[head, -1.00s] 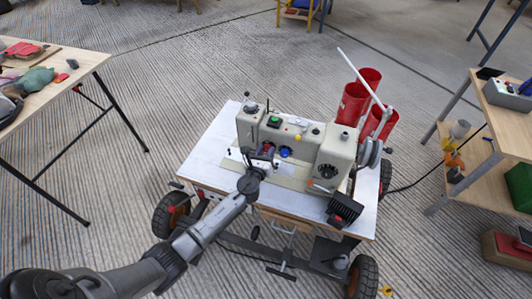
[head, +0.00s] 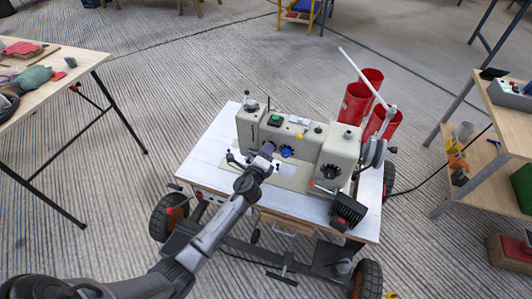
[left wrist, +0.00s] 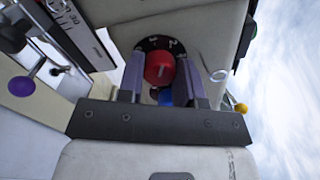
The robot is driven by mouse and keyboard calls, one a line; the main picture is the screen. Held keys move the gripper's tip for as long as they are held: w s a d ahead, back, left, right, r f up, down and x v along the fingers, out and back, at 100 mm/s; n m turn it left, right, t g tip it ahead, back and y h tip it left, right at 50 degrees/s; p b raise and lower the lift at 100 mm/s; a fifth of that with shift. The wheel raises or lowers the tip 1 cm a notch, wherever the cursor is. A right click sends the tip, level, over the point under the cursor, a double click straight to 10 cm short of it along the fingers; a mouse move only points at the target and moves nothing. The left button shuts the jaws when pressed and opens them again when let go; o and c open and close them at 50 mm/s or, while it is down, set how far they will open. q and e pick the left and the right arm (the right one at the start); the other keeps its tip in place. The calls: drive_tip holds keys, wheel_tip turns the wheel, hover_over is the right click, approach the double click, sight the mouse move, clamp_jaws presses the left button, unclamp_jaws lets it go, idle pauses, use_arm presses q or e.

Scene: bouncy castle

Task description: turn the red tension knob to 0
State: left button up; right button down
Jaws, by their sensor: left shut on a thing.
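The red tension knob (left wrist: 160,66) sits on a dark dial plate (left wrist: 153,43) with pale marks on the pale sewing machine (head: 318,145). A short white line shows on the knob's face; I cannot read the number it points to. My left gripper (left wrist: 160,78) is shut on the knob, one purple-grey finger on each side. In the head view, my left gripper (head: 265,158) is at the machine's front and hides the knob. A blue knob (head: 286,151) is just right of it; part of a blue knob also shows behind the fingers in the left wrist view.
The machine stands on a wheeled cart with a white top (head: 208,158). Red tubes (head: 356,103) and a thin white rod stand at its back right. A black box (head: 347,211) is at the cart's front right. Tables stand left and right with floor between.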

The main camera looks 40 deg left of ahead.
use_arm(q)
drive_tip(key=shift+f+n+p, duration=0.1)
drive_tip(key=shift+n+p, duration=1.05)
drive_tip(key=shift+n, duration=5.85)
drive_tip(key=o, duration=0.9)
drive_tip(key=shift+o, duration=0.2)
drive_tip(key=shift+s+d, duration=0.1)
drive_tip(key=p+v, duration=0.5)
drive_tip(key=v, duration=0.8)
drive_tip(key=shift+s+p, duration=0.35)
